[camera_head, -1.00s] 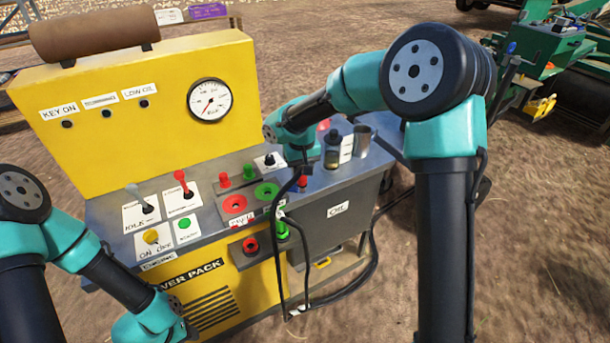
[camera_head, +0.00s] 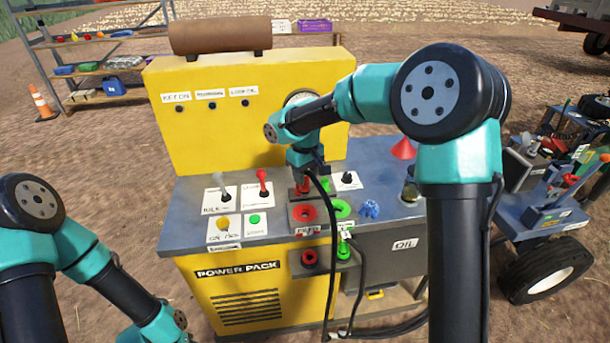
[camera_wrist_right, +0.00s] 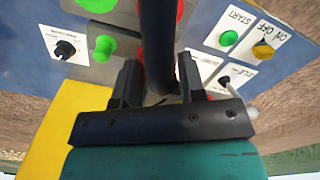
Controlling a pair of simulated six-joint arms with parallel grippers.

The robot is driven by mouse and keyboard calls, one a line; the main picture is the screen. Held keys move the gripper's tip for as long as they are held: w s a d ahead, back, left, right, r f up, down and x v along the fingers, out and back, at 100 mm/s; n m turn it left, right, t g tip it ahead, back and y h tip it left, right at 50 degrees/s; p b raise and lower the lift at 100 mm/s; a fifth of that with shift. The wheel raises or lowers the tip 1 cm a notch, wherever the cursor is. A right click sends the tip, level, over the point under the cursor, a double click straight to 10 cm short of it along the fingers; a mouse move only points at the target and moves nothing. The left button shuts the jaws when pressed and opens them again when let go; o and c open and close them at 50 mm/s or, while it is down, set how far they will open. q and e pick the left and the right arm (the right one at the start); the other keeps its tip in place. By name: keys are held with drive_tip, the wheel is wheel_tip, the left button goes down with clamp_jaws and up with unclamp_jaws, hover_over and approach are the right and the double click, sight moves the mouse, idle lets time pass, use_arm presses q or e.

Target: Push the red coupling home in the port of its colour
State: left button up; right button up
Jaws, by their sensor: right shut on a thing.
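My right gripper (camera_head: 306,176) is over the console top, by the coupling panel. In the right wrist view its fingers (camera_wrist_right: 155,90) are shut around the black hose end (camera_wrist_right: 155,45). The red coupling at that end is mostly hidden. Red shows below the gripper in the head view, but I cannot tell coupling from the red stub there. The red port ring (camera_head: 303,213) lies flat on the panel, just in front of the gripper, beside the green port ring (camera_head: 341,208). I cannot tell whether coupling and port touch. My left gripper is outside the frame.
A green coupling (camera_head: 343,248) sits in the front bracket beside a red holder (camera_head: 309,258). Black hoses hang before the console. A red lever (camera_head: 263,182) stands left of the gripper. A blue object (camera_head: 370,208) and a red funnel (camera_head: 404,149) stand to the right.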

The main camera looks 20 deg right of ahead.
sight(305, 190)
drive_tip(key=shift+f, duration=0.1)
drive_tip(key=shift+f, duration=3.05)
